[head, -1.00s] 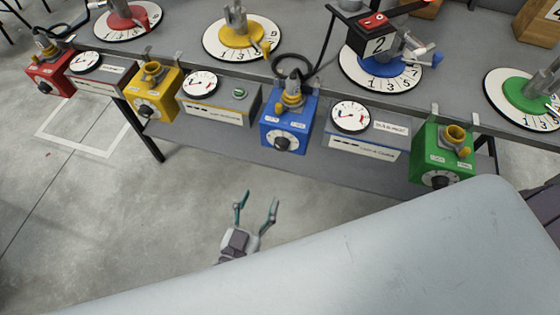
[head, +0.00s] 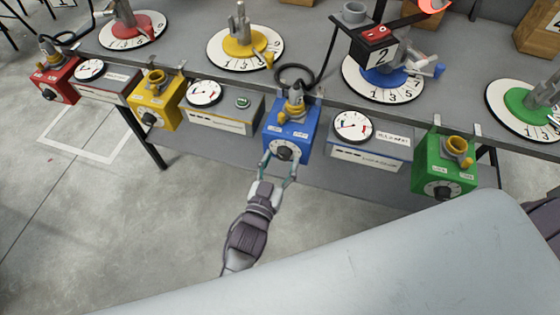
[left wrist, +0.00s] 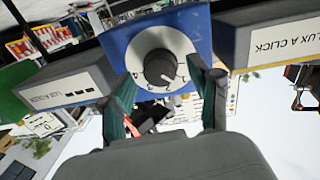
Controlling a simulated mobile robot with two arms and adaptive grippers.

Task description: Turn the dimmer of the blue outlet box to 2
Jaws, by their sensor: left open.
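The blue outlet box (head: 291,126) hangs on the front edge of the workbench, with a plug and cable in its top. Its black dimmer knob (head: 284,152) sits on a white round dial; the knob also shows in the left wrist view (left wrist: 160,69), where its pointer mark faces down and right. I cannot read the number it points at. My left gripper (head: 278,165) is open just in front of the dial. In the left wrist view its fingers (left wrist: 166,92) stand to the left and right of the knob, apart from it. My right gripper is not in view.
Yellow (head: 155,101) and green (head: 443,166) outlet boxes hang either side, with a red one (head: 53,80) far left. Gauge panels (head: 368,147) sit between them. A shelf (head: 220,147) lies below. The floor in front is open.

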